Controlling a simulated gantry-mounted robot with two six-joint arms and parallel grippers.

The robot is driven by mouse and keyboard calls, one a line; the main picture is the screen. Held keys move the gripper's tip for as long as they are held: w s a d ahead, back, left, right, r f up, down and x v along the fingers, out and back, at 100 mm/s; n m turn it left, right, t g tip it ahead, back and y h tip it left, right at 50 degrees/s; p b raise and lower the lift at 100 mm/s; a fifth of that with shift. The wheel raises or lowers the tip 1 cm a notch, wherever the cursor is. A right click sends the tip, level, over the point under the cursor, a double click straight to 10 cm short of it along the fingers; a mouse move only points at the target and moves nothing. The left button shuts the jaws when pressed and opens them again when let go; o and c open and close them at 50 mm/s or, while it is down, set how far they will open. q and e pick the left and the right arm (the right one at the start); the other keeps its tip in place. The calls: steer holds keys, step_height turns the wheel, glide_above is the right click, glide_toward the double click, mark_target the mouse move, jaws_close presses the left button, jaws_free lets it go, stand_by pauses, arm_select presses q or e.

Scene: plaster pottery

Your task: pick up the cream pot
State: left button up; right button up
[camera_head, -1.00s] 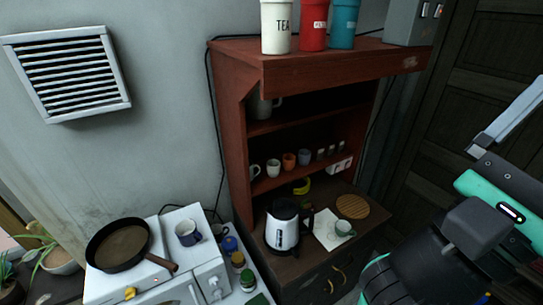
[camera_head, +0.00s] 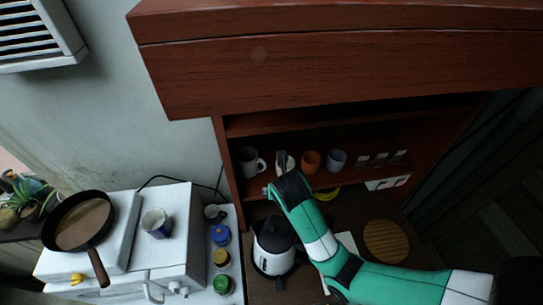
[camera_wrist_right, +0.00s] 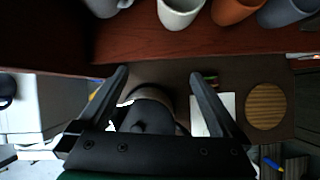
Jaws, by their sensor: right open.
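In the right wrist view the cream pot (camera_wrist_right: 179,12) is at the top edge, upright and partly cut off. The gripper's two fingers (camera_wrist_right: 160,75) are apart with nothing held between them, and the pot is beyond the fingertips. My left gripper is not in view.
A blue-grey pot (camera_head: 337,160) and small jars stand farther right on the shelf. A kettle (camera_head: 273,246) and a round wooden board (camera_head: 386,241) are on the counter below. The upper shelf and cabinet top (camera_head: 330,70) overhang.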

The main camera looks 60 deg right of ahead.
steer(key=shift+m, duration=0.3)
steer(key=d+b, duration=0.1)
steer(key=d, duration=0.1)
steer(key=w+d+f, duration=0.1)
steer(key=d, duration=0.1)
steer(key=w+d+b, duration=0.1)
steer(key=d, duration=0.1)
steer(key=shift+w+d+f+b, duration=0.1)
steer(key=shift+d+f+b, duration=0.05)
steer(key=shift+d+b, duration=0.2)
steer(key=d, duration=0.1)
steer(key=w+d, duration=0.1)
steer(key=d, duration=0.1)
steer(key=w+d, duration=0.1)
steer(key=shift+w+d+f, duration=0.15)
steer(key=shift+w+d, duration=0.1)
steer(key=shift+d, duration=0.05)
steer(key=shift+w+d+f, duration=0.1)
steer(key=shift+d+f, duration=0.05)
steer(key=shift+f, duration=0.3)
steer(key=c, duration=1.3)
steer(key=shift+r, duration=0.1)
